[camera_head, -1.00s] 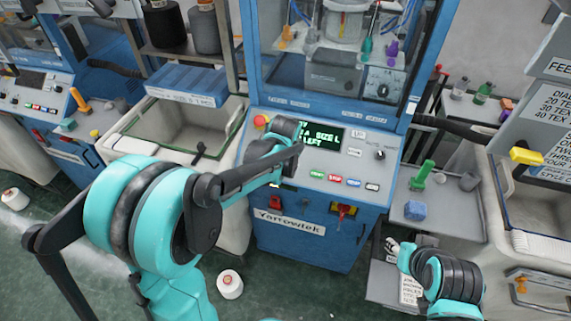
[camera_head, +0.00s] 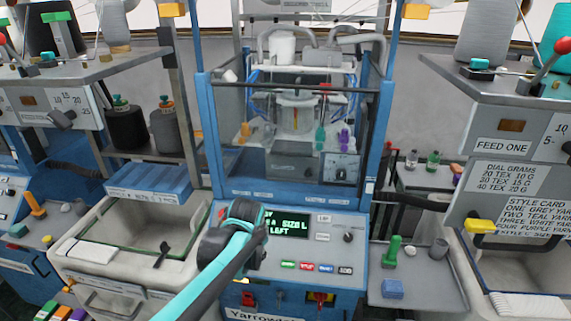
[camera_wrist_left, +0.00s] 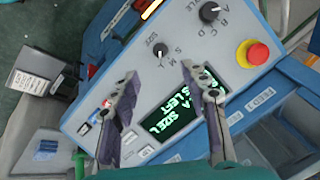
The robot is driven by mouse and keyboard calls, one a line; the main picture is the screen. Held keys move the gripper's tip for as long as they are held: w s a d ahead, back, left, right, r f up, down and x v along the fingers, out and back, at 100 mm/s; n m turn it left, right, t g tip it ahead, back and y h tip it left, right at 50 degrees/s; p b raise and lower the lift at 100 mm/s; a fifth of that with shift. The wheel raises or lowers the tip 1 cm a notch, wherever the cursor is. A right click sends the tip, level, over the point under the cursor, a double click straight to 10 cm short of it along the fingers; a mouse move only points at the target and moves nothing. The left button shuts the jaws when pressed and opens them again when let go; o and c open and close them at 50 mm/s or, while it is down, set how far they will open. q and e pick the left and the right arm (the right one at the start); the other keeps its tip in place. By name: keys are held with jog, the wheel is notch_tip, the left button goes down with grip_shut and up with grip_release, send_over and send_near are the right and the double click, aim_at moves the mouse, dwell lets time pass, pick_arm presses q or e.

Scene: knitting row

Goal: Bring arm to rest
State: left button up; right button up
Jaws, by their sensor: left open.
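My left arm (camera_head: 205,275) reaches up from the bottom edge of the head view to the control panel of the blue knitting machine. Its wrist end (camera_head: 232,235) covers the panel's left part and the left edge of the display (camera_head: 288,225); the fingertips are hidden there. In the left wrist view my left gripper (camera_wrist_left: 158,75) has its two fingers spread with nothing between them, over the panel (camera_wrist_left: 220,60). Between the fingers lie the panel face and part of the lit display (camera_wrist_left: 175,130). My right gripper is not in view.
A size knob (camera_wrist_left: 161,50), another dial (camera_wrist_left: 209,12) and a red stop button (camera_wrist_left: 258,53) stand out from the panel. A cream bin (camera_head: 75,255) is on the left, a grey shelf (camera_head: 430,285) on the right. Glass guards the machine above.

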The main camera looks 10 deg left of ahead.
pick_arm(q)
jog(key=s+a+f+n+t+h+b, duration=0.1)
jog(key=s+n, duration=0.5)
jog(key=s, duration=1.5)
notch_tip(320, 180, down, 2)
jog(key=shift+a+f+n+t+b, duration=0.1)
jog(key=shift+a+n+t+b, duration=0.2)
jog(key=shift+t+b, duration=0.6)
